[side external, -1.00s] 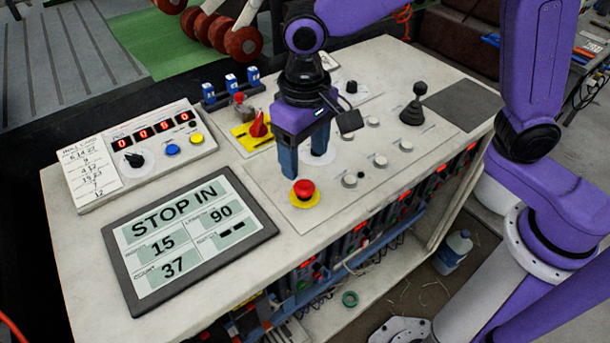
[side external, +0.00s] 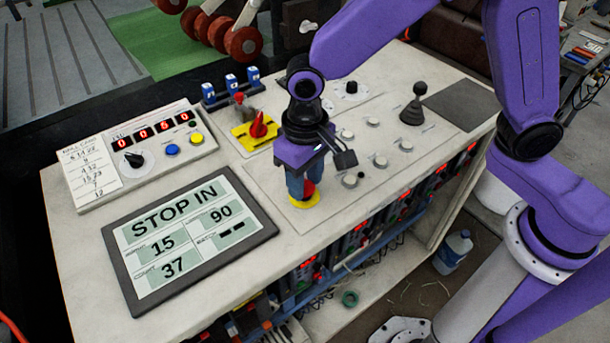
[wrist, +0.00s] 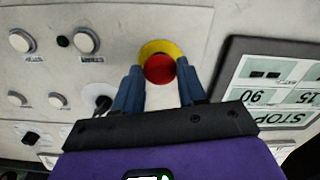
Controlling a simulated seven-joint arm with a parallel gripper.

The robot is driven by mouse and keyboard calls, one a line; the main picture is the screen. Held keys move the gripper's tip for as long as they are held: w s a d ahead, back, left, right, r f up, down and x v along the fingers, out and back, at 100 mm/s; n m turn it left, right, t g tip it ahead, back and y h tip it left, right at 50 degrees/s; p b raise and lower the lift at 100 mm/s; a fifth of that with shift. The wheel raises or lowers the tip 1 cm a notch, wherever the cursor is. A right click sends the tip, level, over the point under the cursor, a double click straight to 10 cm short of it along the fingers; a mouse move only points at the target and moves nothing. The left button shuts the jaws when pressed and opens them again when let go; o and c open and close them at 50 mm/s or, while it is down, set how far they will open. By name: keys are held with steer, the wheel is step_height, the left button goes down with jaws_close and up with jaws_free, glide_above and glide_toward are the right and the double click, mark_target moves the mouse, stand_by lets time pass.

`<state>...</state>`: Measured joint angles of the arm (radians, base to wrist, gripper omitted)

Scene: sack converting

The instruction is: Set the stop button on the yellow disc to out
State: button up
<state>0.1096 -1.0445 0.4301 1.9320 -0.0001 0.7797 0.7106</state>
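The red stop button (side external: 309,188) stands on a yellow disc (side external: 304,204) near the panel's front edge. Both show in the wrist view, the button (wrist: 159,69) round and red, the disc (wrist: 156,46) partly behind it. My gripper (side external: 302,186) is down at the button with its blue fingers apart. In the side view the fingers partly hide the button. The display (side external: 190,238) reads "STOP IN", with 15, 90 and 37.
A red rotary switch on a yellow plate (side external: 240,135) lies behind my gripper. White push buttons (side external: 350,181), a black joystick (side external: 415,105) and a black knob (side external: 351,87) stand to the right. A counter box (side external: 140,150) with a yellow and a blue button is at left.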

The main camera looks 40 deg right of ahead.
steer(key=shift+r, duration=0.55)
jaws_close()
steer(key=o, duration=1.2)
jaws_free()
step_height(320, 180, up, 18)
steer(key=shift+f, duration=0.25)
steer(key=s+d+f+n, duration=0.3)
steer(key=s+d+f, duration=0.1)
steer(key=s+d, duration=0.2)
steer(key=s+d+f+n, duration=0.3)
steer(key=s+d, duration=0.3)
steer(key=d, duration=0.2)
steer(key=s+d+f+n, duration=0.4)
steer(key=s+d, duration=0.2)
steer(key=d, duration=0.1)
steer(key=shift+d+f, duration=0.35)
steer(key=shift+f, duration=0.05)
